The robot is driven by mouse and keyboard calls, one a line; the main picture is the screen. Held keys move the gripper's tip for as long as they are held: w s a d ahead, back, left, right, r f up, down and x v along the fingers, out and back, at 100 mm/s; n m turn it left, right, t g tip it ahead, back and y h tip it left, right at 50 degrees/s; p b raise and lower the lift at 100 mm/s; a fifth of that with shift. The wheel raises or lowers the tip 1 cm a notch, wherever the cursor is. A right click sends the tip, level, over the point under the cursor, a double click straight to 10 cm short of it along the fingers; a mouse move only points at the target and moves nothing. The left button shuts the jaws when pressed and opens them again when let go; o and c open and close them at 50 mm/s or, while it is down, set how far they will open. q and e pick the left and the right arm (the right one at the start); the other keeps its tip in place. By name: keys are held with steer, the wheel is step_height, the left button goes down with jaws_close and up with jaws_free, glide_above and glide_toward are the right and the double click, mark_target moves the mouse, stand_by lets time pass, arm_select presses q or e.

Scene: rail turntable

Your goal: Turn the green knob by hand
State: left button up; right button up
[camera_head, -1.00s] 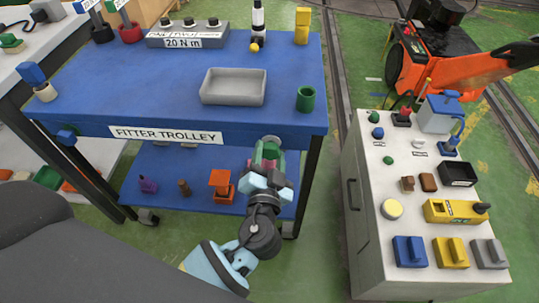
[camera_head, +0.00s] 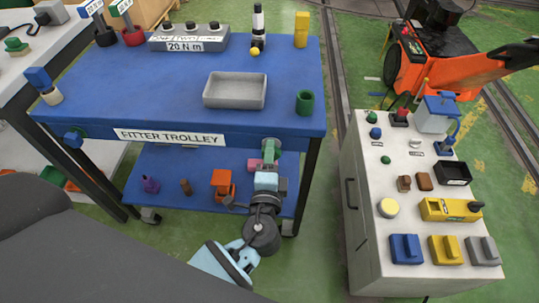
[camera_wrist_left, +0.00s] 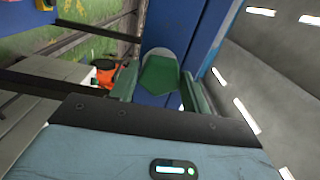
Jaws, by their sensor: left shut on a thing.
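The green knob (camera_head: 273,147) is on the front edge of the blue fitter trolley (camera_head: 290,80), near its right corner. It is partly hidden by my gripper in the head view. My left gripper (camera_head: 268,157) reaches up to it from below and in front. In the left wrist view the knob's green, angular face (camera_wrist_left: 159,75) lies between the two green fingers, with a pale round part behind it. The left gripper is shut on the knob. My right gripper is in neither view.
A grey tray (camera_head: 235,91) and a green cup (camera_head: 305,102) stand on the trolley top above the knob. An orange object (camera_head: 222,183) sits on the lower shelf left of my wrist. A white cabinet (camera_head: 358,215) with several items stands to the right.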

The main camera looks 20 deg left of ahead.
arm_select(q)
steer(key=m+p, duration=0.3)
steer(key=m, duration=0.4)
steer(key=shift+m, duration=0.4)
stand_by(0.3)
steer(key=o, duration=1)
steer(key=v, duration=0.8)
steer(key=shift+b, duration=0.4)
steer(key=shift+w, duration=0.1)
